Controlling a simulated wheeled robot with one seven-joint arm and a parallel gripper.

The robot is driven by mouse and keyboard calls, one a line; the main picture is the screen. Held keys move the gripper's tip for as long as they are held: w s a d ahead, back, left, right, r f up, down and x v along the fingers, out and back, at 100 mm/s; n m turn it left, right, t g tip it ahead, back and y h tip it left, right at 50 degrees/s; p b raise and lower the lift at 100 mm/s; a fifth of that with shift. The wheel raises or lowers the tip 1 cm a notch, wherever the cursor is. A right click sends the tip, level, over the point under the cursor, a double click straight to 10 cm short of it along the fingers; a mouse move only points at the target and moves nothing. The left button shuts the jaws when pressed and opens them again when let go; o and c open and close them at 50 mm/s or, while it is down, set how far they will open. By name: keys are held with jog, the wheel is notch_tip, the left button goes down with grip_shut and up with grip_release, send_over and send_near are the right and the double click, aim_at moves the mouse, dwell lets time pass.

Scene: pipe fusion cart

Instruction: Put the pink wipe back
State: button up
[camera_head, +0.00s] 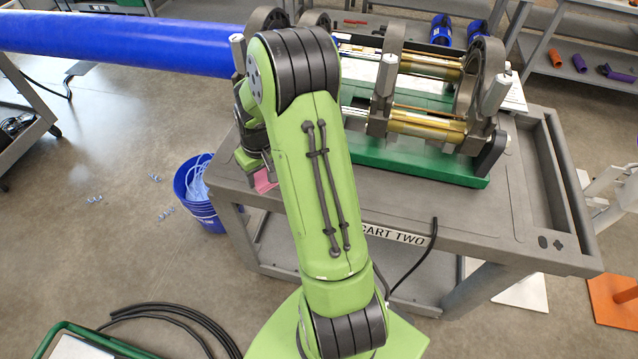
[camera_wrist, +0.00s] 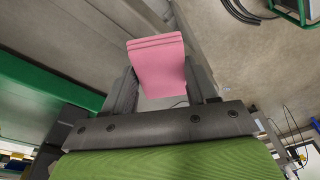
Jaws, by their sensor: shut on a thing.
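The pink wipe (camera_wrist: 158,66) is a folded pink cloth in the wrist view. My gripper (camera_wrist: 160,88) is shut on it, with the wipe between the two dark fingers and standing out past their tips. In the head view a small part of the pink wipe (camera_head: 264,182) shows below my wrist, at the left edge of the grey cart top (camera_head: 470,205). My arm hides most of my gripper there. I cannot tell whether the wipe touches the cart.
A green-based pipe fusion machine (camera_head: 410,160) stands on the cart, with a long blue pipe (camera_head: 120,42) reaching left. A blue bucket (camera_head: 205,212) with pale contents stands on the floor left of the cart. Black cable (camera_head: 165,312) coils lie at the lower left.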

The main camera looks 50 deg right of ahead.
jog(key=s+d+r+m+b, duration=0.2)
jog(key=s+d+r+b, duration=0.25)
jog(key=s+d, duration=0.75)
jog(key=f+b, duration=0.1)
jog(key=f, duration=0.2)
jog(key=d+f+b, duration=0.1)
jog(key=f, duration=0.2)
jog(key=f+b, duration=0.1)
jog(key=f, duration=0.2)
jog(key=shift+w+d+f+b, duration=0.2)
jog(key=shift+w+f+b, duration=0.15)
jog(key=shift+w+b, duration=0.05)
jog(key=shift+f, duration=0.1)
jog(key=shift+f, duration=0.15)
jog(key=o, duration=1)
